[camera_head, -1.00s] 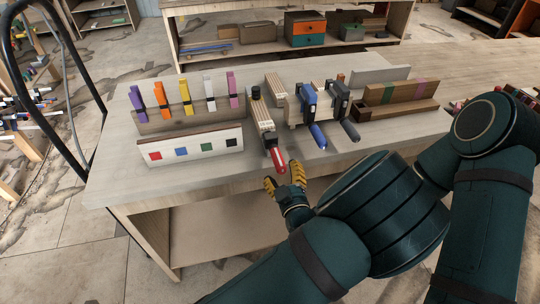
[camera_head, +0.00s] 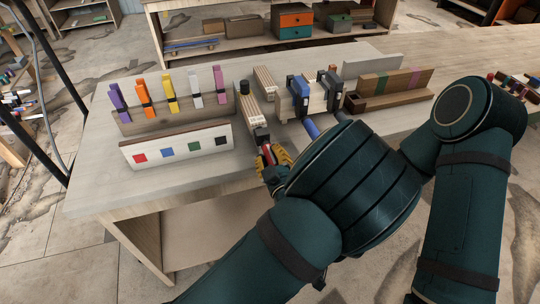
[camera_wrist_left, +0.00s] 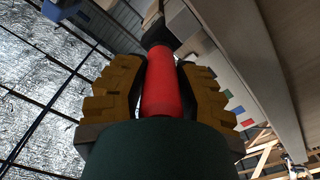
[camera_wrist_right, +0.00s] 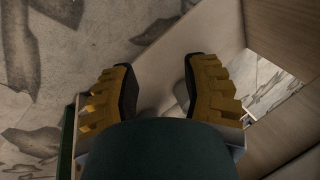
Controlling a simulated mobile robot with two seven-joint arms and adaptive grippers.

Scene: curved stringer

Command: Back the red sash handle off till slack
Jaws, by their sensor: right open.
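The red sash handle (camera_head: 268,153) is at the near end of a pale wooden sash clamp (camera_head: 248,112), at the bench's front edge. It is largely covered by my left gripper (camera_head: 273,158) in the head view. In the left wrist view the red handle (camera_wrist_left: 162,85) stands between the two yellow fingers, their dark pads against its sides. My left gripper (camera_wrist_left: 162,70) appears shut on it. My right gripper (camera_wrist_right: 160,75) is open and empty in the right wrist view, with nothing between its fingers. It is not seen in the head view.
A rack of coloured clamps (camera_head: 170,116) and a board with coloured squares (camera_head: 178,147) stand left. A brown grooved block (camera_head: 390,98) lies right. The bench front-left is clear.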

